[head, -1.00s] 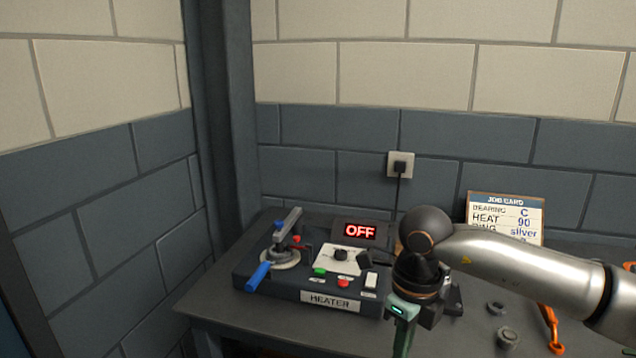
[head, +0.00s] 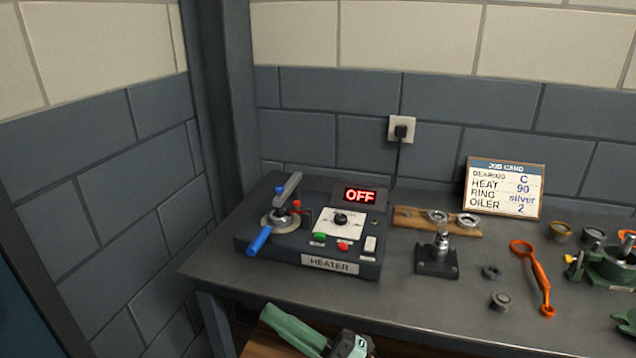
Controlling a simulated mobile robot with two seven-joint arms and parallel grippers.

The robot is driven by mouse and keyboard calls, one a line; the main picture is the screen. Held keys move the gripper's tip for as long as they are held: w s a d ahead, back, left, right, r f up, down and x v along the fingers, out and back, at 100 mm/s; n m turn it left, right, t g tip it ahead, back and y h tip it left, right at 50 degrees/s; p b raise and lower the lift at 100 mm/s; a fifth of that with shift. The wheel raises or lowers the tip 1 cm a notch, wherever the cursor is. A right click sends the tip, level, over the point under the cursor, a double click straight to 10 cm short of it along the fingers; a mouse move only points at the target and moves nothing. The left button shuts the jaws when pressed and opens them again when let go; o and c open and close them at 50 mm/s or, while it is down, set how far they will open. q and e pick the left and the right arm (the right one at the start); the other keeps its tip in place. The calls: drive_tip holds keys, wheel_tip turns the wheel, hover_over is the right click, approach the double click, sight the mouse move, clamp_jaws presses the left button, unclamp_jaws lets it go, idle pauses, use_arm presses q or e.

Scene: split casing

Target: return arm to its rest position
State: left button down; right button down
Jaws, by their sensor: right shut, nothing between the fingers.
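My right gripper (head: 285,320) shows low in the head view, below the front edge of the bench. It is green, points to the left and is cut by the bottom edge of the picture near its dark wrist (head: 350,346). It is shut, with nothing seen held in it. It is apart from everything on the bench top. My left gripper is not in view.
The heater (head: 330,262), its display reading OFF, stands on the bench (head: 440,311). To its right are a black stand (head: 437,260), loose rings, an orange tool (head: 537,278) and green casing parts (head: 607,268). A job card (head: 505,188) leans behind.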

drive_tip(key=d+f+m+t+h, duration=0.6)
drive_tip(key=d+f+m+h, duration=0.75)
drive_tip(key=f+m, duration=0.4)
drive_tip(key=s+d+f+m+g+h, duration=0.2)
drive_tip(key=s+d+f+g, duration=0.1)
drive_tip(key=s+f, duration=0.4)
drive_tip(key=s+d+f+m+g+h, duration=0.3)
drive_tip(key=s+d+f, duration=0.2)
drive_tip(key=s+f, duration=0.2)
drive_tip(key=shift+d+f+p, duration=0.35)
drive_tip(key=shift+f+p, duration=0.1)
drive_tip(key=shift+f, duration=0.35)
